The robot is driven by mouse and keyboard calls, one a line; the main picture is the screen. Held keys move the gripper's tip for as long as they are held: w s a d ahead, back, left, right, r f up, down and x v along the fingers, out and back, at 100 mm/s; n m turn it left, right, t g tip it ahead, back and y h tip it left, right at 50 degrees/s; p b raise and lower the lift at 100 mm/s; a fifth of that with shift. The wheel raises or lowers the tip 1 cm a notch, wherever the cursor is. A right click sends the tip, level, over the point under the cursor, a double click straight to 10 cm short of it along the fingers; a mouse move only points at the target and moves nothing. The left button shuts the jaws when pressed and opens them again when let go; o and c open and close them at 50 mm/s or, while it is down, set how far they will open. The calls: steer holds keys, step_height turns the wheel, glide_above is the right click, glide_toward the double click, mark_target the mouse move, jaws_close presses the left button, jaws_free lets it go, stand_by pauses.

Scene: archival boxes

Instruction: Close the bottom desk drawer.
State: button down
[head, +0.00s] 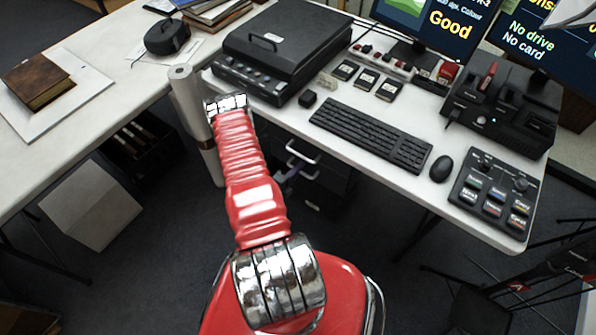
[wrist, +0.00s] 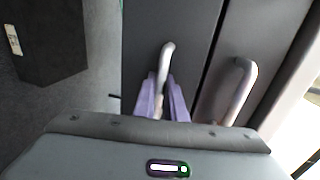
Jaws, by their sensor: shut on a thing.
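A dark drawer unit (head: 335,180) stands under the desk, with two light metal handles stacked on its front. In the wrist view the lower drawer front (wrist: 142,30) is the left panel, with its handle (wrist: 167,52) at its middle. My gripper (wrist: 165,98) has purple fingers closed around that handle. The upper drawer front (wrist: 260,30) is to the right, past a dark gap, with its own handle (wrist: 238,88) free. In the head view my gripper (head: 291,172) is small and partly hidden by my red arm. I cannot tell how far the lower drawer stands out.
The white desk (head: 395,185) overhangs the drawers and carries a keyboard (head: 370,135), a black case (head: 285,50) and monitors. A white paper roll (head: 185,95) stands left of my arm. A dark box (wrist: 50,40) with a label is below the drawers. Open floor lies in front.

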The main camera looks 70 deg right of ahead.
steer(key=shift+f, duration=0.1)
steer(key=c, duration=1.8)
jaws_free()
steer(key=shift+d, duration=0.1)
steer(key=shift+r, duration=0.2)
steer(key=v, duration=1.4)
steer(key=shift+f, duration=0.25)
